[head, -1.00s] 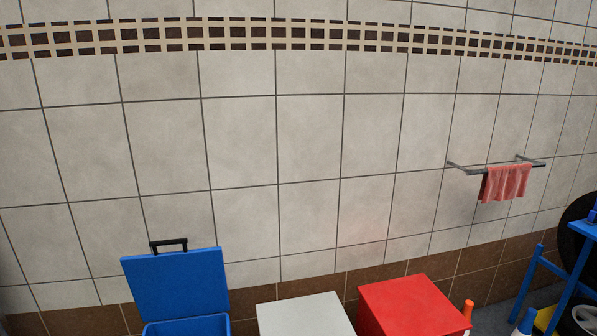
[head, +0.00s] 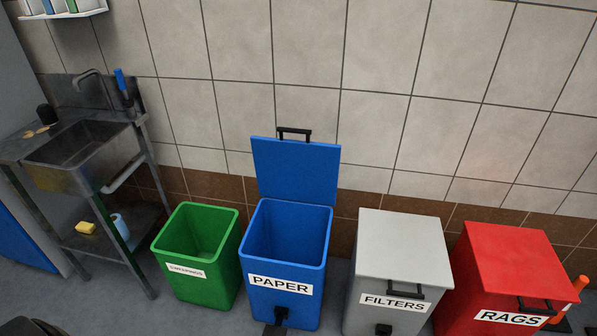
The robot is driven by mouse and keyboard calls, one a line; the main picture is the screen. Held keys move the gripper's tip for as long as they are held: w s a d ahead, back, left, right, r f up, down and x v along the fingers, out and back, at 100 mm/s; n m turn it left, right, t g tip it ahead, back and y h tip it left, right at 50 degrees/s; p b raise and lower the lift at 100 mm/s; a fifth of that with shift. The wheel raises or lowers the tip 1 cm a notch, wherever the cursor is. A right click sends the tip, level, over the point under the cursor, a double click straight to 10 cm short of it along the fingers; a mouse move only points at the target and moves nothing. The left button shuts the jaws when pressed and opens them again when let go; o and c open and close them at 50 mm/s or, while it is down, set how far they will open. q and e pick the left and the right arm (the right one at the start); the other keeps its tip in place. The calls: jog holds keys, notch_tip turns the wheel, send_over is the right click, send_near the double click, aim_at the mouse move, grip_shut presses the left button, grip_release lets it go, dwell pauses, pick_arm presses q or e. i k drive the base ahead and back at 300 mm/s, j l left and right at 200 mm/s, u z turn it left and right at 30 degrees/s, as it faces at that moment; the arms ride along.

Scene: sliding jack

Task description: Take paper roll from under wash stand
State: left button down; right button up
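The wash stand (head: 60,190) is at the left of the head view, a steel frame with a sink basin (head: 85,142), a tap and a lower shelf. A roll (head: 120,226), white and light blue, stands on the lower shelf under the basin, near the right front leg. A yellow sponge-like block (head: 86,228) lies to its left on the same shelf. Neither of my grippers shows in the head view.
Right of the stand are a green open bin (head: 196,285), a blue PAPER bin (head: 285,305) with its lid raised, a grey FILTERS bin (head: 398,245) and a red RAGS bin (head: 515,262), both lidded. A dark object (head: 30,327) cuts the bottom left corner.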

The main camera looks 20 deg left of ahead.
aim_at(118, 219)
jog(key=j+u, duration=0.1)
jog(key=u, duration=2.05)
